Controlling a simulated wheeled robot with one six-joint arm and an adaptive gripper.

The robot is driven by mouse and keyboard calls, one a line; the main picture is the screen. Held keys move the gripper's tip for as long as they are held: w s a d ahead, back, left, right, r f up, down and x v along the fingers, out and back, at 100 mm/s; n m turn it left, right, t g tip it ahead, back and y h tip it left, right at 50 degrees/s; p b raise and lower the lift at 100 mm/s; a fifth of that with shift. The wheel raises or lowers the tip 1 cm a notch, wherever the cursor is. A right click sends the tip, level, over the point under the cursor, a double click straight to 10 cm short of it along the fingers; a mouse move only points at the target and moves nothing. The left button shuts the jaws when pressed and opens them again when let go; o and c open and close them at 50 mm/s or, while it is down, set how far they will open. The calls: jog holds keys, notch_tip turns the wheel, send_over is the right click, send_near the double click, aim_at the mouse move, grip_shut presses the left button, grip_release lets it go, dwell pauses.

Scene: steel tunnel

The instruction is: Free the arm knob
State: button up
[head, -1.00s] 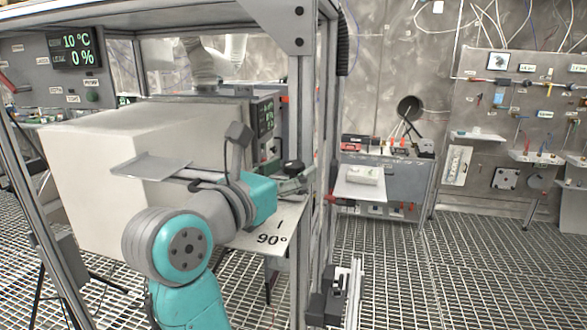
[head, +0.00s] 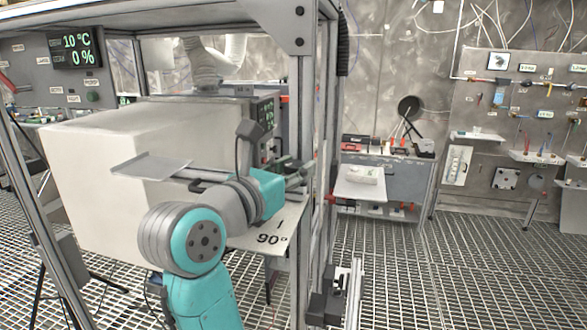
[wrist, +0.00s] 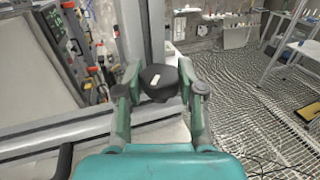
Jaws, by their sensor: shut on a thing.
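The arm knob (wrist: 158,78) is a round black knob with a small pale mark on top, in the upper middle of the wrist view. My gripper (wrist: 159,90) has its two teal fingers on either side of the knob and is shut on it. In the head view, my gripper (head: 297,178) is beside the upright post of the frame, above the plate marked 90° (head: 270,238). The knob is mostly hidden or too small to make out there.
A grey metal post (head: 300,120) of the frame stands close to my gripper. A large pale box (head: 90,185) is behind my arm. A white bench (head: 360,187) stands farther right. The grated floor (head: 460,270) at right is mostly free.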

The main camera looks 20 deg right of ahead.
jog(key=n+t+y, duration=0.4)
jog(key=y, duration=0.1)
jog(key=shift+d+t, duration=0.15)
jog(key=shift+t, duration=0.15)
jog(key=shift+n+t+y, duration=1)
jog(key=shift+n+y, duration=0.7)
jog(key=shift+y, duration=0.5)
jog(key=o, duration=1.2)
jog(key=shift+c, duration=0.2)
jog(key=shift+r, duration=4.95)
